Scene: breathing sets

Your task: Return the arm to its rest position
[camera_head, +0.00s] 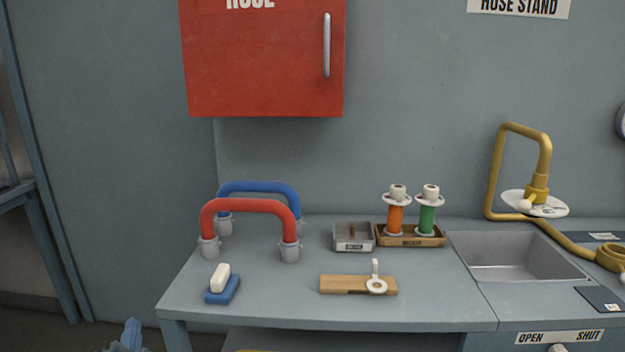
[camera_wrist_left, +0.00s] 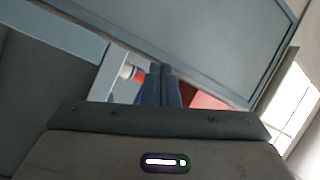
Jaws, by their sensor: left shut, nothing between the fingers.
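My left gripper (camera_head: 131,336) shows at the bottom left edge of the head view, in front of and below the table's left front corner. Only its blue-grey fingertips show there. In the left wrist view its two fingers (camera_wrist_left: 162,72) are together, shut and empty. The rest of the left arm is out of the head view. My right gripper is in neither view.
The grey table (camera_head: 265,310) holds a red hose (camera_head: 248,206), a blue hose (camera_head: 260,187), a soap-like block on a blue base (camera_head: 222,290), a wooden board (camera_head: 335,284), a small tray (camera_head: 353,246) and a rack (camera_head: 410,240). A sink (camera_head: 515,257) lies right. A red cabinet (camera_head: 262,65) hangs above.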

